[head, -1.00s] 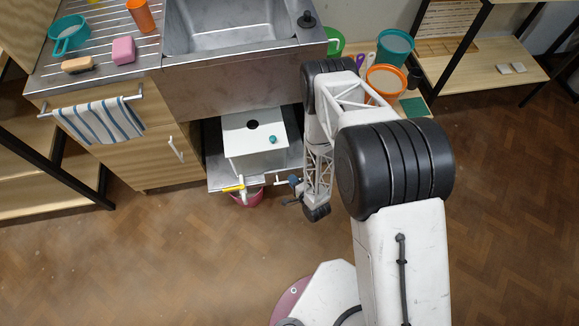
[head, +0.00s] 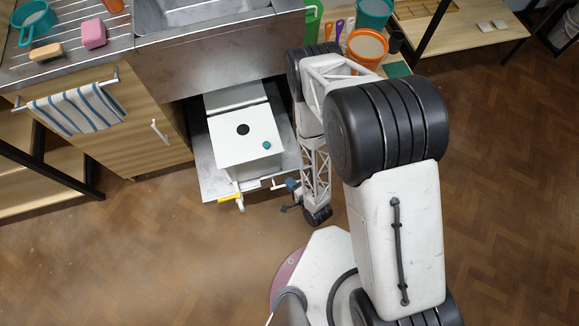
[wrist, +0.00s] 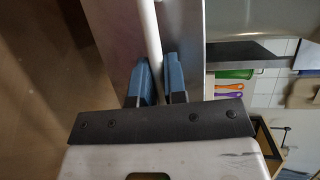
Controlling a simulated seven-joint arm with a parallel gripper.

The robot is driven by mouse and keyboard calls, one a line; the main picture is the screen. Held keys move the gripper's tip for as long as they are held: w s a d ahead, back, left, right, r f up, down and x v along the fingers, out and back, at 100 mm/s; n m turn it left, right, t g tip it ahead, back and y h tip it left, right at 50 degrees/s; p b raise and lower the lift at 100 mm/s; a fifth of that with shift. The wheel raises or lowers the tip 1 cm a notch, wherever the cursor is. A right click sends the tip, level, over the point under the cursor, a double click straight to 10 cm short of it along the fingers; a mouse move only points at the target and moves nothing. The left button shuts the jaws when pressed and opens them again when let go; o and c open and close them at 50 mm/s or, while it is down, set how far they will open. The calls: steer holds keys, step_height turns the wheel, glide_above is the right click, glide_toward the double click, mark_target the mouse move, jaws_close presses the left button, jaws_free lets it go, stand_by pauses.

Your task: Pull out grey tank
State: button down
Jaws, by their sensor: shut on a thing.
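The tank is a pale grey-white box (head: 232,150) in the head view, with a round black hole and a teal knob on top. It stands on a grey metal tray (head: 208,180) that sticks out from under the sink. My gripper (head: 291,184) is at the tray's front right corner, small and partly hidden by my arm. In the wrist view my blue fingers (wrist: 159,80) are shut on a white bar (wrist: 149,35), which looks like a handle and runs in front of a grey metal face. Where the bar joins is hidden.
A yellow-handled valve (head: 230,197) juts from the tank's front. A wooden cabinet with a striped towel (head: 85,110) is on the left. Tubs, including an orange one (head: 367,46), stand on a shelf right of the sink. The brown floor in front is clear.

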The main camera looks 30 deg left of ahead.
steer(key=shift+w, duration=0.1)
steer(key=c, duration=1.2)
jaws_free()
steer(key=v, duration=0.7)
steer(key=shift+d, duration=0.35)
steer(key=shift+s+a, duration=0.1)
steer(key=shift+s, duration=0.15)
